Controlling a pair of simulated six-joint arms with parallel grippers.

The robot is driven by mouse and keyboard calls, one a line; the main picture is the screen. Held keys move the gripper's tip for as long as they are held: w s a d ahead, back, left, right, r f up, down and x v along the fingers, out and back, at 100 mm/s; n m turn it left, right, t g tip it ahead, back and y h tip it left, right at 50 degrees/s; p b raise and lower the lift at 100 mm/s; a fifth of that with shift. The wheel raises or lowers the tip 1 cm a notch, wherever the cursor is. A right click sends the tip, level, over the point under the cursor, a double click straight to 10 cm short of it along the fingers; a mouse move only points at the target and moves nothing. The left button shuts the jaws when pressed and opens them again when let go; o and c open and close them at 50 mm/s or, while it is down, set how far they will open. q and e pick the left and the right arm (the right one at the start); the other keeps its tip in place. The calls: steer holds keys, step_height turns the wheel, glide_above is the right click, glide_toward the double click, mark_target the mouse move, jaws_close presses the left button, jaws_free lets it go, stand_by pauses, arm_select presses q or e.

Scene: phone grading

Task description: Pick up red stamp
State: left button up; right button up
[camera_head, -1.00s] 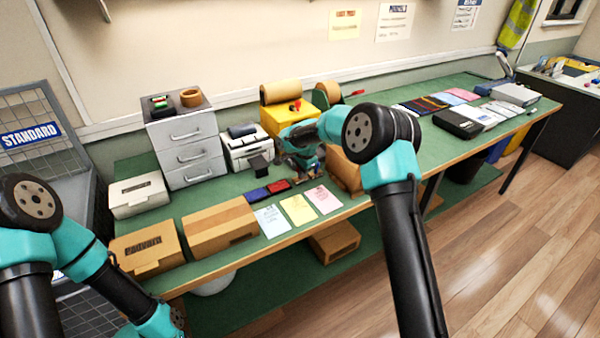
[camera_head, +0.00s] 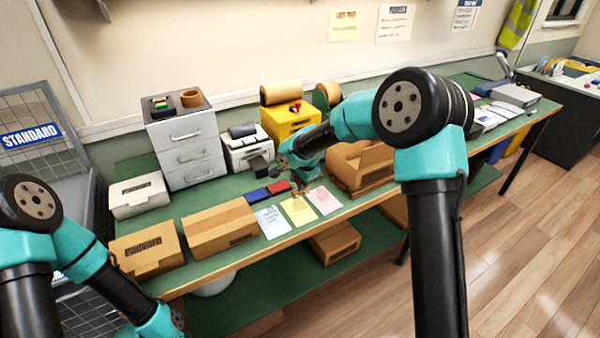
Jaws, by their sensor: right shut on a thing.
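My right arm reaches over the table, and its gripper (camera_head: 299,189) is low above the near half, by the red ink pad (camera_head: 280,187) and the yellow sheet (camera_head: 298,210). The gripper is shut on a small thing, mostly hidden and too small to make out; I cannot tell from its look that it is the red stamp. The blue ink pad (camera_head: 256,196) lies left of the red pad. My left arm is at the lower left, with its gripper out of view.
A blue sheet (camera_head: 271,222) and a pink sheet (camera_head: 325,200) flank the yellow one. Cardboard boxes (camera_head: 220,227) stand to the left, an open carton (camera_head: 358,165) to the right. Behind are grey drawers (camera_head: 190,150), a white printer (camera_head: 247,152) and a yellow box (camera_head: 288,122).

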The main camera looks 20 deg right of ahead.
steer(key=shift+s+a+r, duration=0.1)
steer(key=shift+s+a, duration=0.15)
steer(key=shift+s, duration=0.6)
steer(key=shift+s+a+r, duration=0.1)
steer(key=shift+s+a, duration=0.15)
steer(key=shift+s, duration=0.6)
steer(key=shift+s+a+r, duration=0.1)
steer(key=shift+s+a, duration=0.15)
steer(key=shift+s, duration=0.6)
steer(key=o, duration=0.4)
steer(key=shift+c, duration=1.3)
steer(key=shift+w, duration=0.1)
